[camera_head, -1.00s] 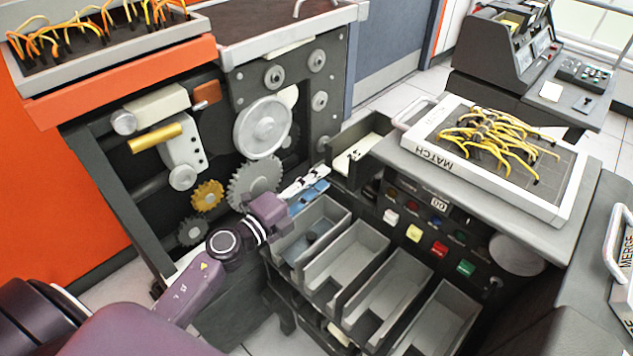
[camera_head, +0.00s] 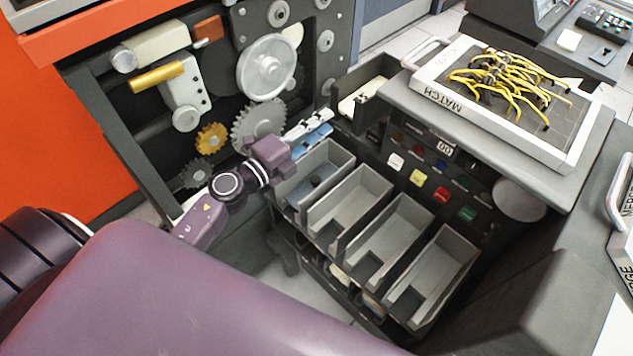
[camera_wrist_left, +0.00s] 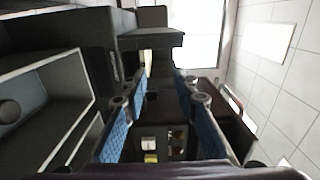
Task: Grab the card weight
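A dark block with a round knob, which looks like the card weight (camera_head: 318,181), lies in the leftmost of the grey card trays (camera_head: 345,160). A dark round knob (camera_wrist_left: 9,112) shows in a tray at the left edge of the left wrist view. My left gripper (camera_head: 312,127) is above and behind that tray's far end, close to the machine's gears, apart from the block. In the left wrist view its blue-padded fingers (camera_wrist_left: 160,90) are spread with nothing between them. My right gripper is not in view.
Several grey trays stand side by side, with thin walls between them. A button panel (camera_head: 440,180) and a grey top with a wired MATCH board (camera_head: 515,100) are to the right. Gears (camera_head: 258,125) and a wheel (camera_head: 266,68) are close to the left gripper.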

